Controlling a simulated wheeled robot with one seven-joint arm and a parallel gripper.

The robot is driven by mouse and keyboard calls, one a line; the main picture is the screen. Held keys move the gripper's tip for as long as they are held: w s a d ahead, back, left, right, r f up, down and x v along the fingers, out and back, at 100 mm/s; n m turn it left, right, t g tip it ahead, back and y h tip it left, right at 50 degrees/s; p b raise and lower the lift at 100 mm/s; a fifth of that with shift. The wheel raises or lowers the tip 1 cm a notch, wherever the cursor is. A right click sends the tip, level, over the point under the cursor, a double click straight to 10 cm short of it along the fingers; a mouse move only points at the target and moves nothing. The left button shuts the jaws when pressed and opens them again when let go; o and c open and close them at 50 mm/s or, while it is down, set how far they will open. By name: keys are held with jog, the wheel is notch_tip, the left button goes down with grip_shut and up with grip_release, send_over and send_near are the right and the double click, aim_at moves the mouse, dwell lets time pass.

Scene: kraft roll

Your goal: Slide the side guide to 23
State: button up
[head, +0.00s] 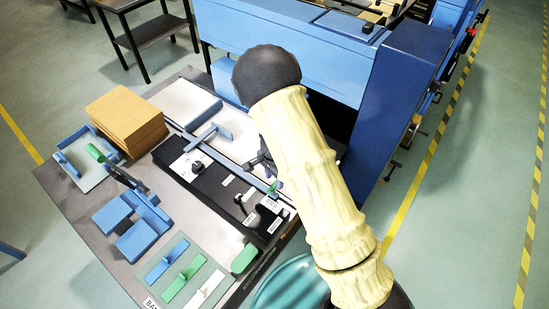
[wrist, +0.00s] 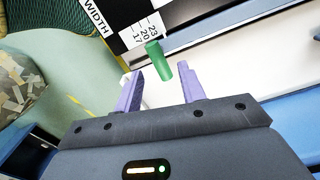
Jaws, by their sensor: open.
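The side guide's green handle (wrist: 159,62) stands in the wrist view just beyond and between my gripper's fingertips. My gripper (wrist: 161,69) is open, with one purple finger to each side of the handle and nothing visibly held. The width scale (wrist: 146,33), marked 17, 20 and 23, lies past the handle's far end. The handle's end is close to the figures, but I cannot tell exactly which mark it points to. In the head view the green handle (head: 273,188) shows at the end of a blue bar, and my arm hides most of my gripper.
The black panel (head: 205,178) lies on a grey table. A brown paper stack (head: 127,117), blue blocks (head: 143,230) and a mat (head: 184,275) with coloured tabs stand to the left. A large blue machine (head: 300,55) is behind.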

notch_tip(320, 180, up, 11)
jog(key=shift+b, duration=0.35)
jog(key=shift+d+r, duration=0.1)
dwell(0.3)
jog(key=s+d+r+n+t, duration=0.1)
jog(key=s+d+r+n, duration=0.3)
jog(key=s+d+n, duration=0.1)
jog(key=s+d+r+n+t, duration=0.1)
jog(key=s+d+r+n, duration=0.3)
jog(key=s+d, duration=0.4)
jog(key=shift+s+d+r+n+t, duration=0.3)
jog(key=shift+d+r+n, duration=0.1)
jog(key=shift+d+r, duration=0.25)
dwell(1.3)
